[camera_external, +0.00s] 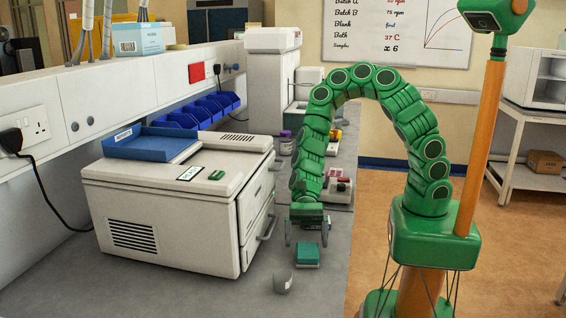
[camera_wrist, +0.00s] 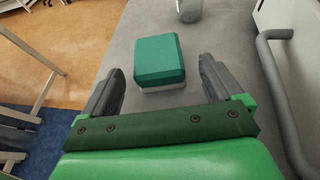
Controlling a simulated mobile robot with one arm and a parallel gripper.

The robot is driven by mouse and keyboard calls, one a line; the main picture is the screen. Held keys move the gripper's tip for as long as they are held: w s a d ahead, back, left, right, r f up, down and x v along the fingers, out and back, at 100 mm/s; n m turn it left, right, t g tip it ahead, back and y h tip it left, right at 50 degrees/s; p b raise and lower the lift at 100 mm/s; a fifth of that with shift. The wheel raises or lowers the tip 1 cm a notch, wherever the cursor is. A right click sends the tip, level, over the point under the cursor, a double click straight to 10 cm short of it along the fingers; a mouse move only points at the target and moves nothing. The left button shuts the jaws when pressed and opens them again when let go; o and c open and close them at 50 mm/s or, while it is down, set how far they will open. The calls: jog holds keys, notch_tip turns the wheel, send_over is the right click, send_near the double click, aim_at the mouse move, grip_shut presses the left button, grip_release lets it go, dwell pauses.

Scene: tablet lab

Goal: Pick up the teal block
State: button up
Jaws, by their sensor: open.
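The teal block (camera_external: 307,254) sits on the grey bench, in front of the white cabinet-like machine's right side. In the wrist view the teal block (camera_wrist: 160,60) has a teal top and a pale lower part. It lies just beyond and between my two fingers. My gripper (camera_external: 307,234) points down above the block, and its fingers are apart with nothing between them. It also shows in the wrist view (camera_wrist: 160,78), with one dark finger on each side. Whether the fingers overlap the block in height I cannot tell.
A grey cylindrical container (camera_external: 283,281) stands close to the block, and it also shows in the wrist view (camera_wrist: 189,10). The white machine (camera_external: 165,215) with a protruding handle (camera_wrist: 272,80) is beside my gripper. The bench edge (camera_external: 350,235) drops to the orange floor.

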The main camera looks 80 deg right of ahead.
aim_at(307, 246)
jog(key=shift+x, duration=0.8)
jog(key=shift+s+a+f, duration=0.1)
jog(key=shift+s+a, duration=0.1)
jog(key=shift+a, duration=0.5)
jog(key=shift+s+a, duration=0.15)
jog(key=shift+a, duration=0.5)
jog(key=shift+x, duration=1.25)
jog(key=shift+c, duration=0.4)
jog(key=c, duration=1)
